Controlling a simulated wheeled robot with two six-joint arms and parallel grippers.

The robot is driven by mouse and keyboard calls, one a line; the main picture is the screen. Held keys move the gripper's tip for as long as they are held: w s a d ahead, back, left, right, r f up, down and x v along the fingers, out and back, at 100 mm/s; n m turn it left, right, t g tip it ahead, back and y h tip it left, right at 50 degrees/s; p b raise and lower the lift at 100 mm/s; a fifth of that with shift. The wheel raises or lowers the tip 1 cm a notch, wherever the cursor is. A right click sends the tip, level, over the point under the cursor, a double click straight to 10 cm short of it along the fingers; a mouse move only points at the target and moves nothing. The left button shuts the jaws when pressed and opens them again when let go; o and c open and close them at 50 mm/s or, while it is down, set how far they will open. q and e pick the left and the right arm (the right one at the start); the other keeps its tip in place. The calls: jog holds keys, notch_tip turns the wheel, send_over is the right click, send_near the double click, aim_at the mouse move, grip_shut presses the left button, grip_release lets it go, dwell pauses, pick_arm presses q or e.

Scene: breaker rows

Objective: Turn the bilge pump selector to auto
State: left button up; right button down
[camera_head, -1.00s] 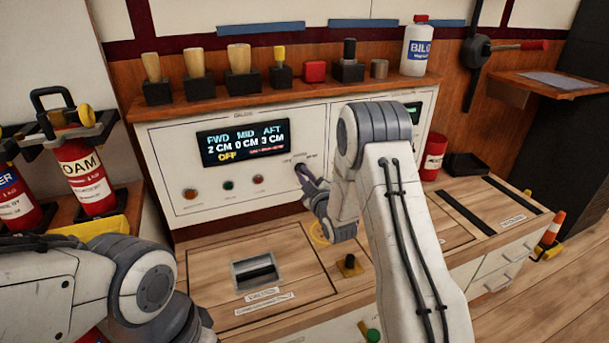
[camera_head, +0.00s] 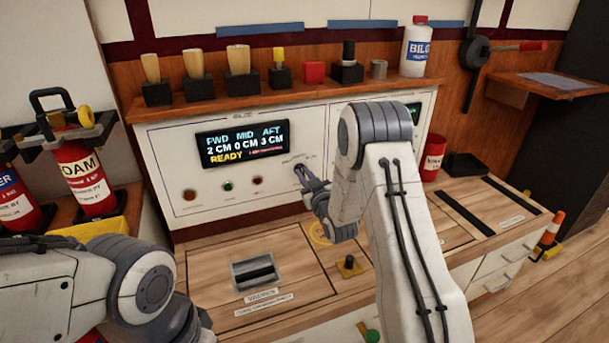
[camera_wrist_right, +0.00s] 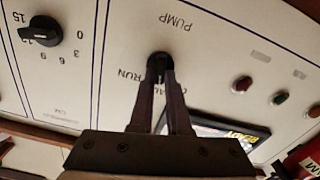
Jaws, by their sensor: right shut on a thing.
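The bilge panel (camera_head: 165,165) is white. Its lit display (camera_head: 243,143) reads FWD 2 CM, MID 0 CM, AFT 3 CM, with READY in yellow below. My right gripper (camera_head: 303,173) reaches the black selector knob right of the display's lower edge. In the right wrist view both fingers (camera_wrist_right: 163,80) are shut around the knob (camera_wrist_right: 158,62). The panel appears upside down there, with PUMP and RUN lettering near the knob. The fingers hide part of the knob and labels, so I cannot tell its exact pointing direction. My left gripper is out of view.
Indicator buttons (camera_head: 228,186) sit below the display. Another black dial (camera_wrist_right: 42,31) with a number scale is on the neighbouring panel. Wooden-handled tools and a BILGE bottle (camera_head: 417,50) stand on the shelf above. A counter with a recessed latch (camera_head: 254,272) lies below.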

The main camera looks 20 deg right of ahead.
jog(key=shift+d+m, duration=0.1)
jog(key=shift+m, duration=1.1)
jog(key=c, duration=0.9)
grip_release()
jog(key=s+p, duration=0.1)
jog(key=s, duration=0.4)
jog(key=s+p, duration=0.1)
jog(key=s, duration=0.4)
jog(key=shift+s+d, duration=0.2)
jog(key=shift+s, duration=0.1)
